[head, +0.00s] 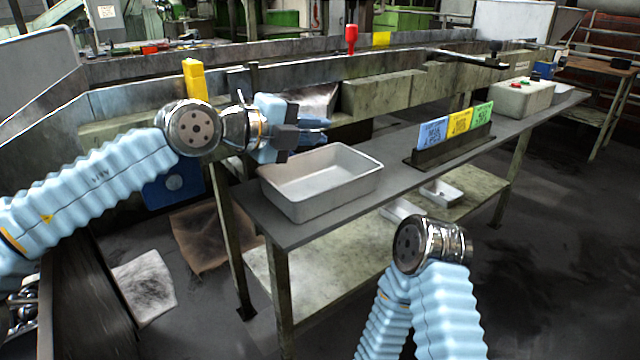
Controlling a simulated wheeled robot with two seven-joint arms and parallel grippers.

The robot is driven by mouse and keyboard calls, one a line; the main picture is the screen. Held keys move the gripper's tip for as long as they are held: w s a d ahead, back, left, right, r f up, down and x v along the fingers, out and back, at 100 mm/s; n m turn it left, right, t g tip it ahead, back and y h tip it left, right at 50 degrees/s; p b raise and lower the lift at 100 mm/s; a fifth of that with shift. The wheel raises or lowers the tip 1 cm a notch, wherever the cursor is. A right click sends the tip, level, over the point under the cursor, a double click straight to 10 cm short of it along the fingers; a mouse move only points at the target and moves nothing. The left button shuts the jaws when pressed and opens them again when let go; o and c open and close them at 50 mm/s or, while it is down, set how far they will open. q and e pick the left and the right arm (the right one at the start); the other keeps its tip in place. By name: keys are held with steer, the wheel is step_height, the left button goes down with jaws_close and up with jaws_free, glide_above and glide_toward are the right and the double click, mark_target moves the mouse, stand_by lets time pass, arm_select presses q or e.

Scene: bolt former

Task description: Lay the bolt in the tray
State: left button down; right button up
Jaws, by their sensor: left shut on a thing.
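The tray (335,192) is a grey-white open metal box near the left end of the dark table, and its visible floor looks empty. My left gripper (312,131) is just above and behind the tray's far left rim, with its fingers pointing right. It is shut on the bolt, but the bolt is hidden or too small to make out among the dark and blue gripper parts. My right arm's wrist shows at the lower right, in front of the table; its gripper is hidden.
A dark holder (452,147) with blue, yellow and green cards stands right of the tray. A pale box (523,98) with red and green buttons is farther right. Small metal trays (441,192) lie on the lower shelf. A long machine rail (300,68) runs behind the table.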

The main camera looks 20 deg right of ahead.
arm_select(q)
steer(key=shift+f, duration=0.1)
steer(key=c, duration=1)
jaws_free()
steer(key=b+v, duration=0.2)
steer(key=v, duration=1.1)
steer(key=shift+s+a+b, duration=0.2)
steer(key=shift+a+b, duration=0.1)
steer(key=shift+a, duration=0.05)
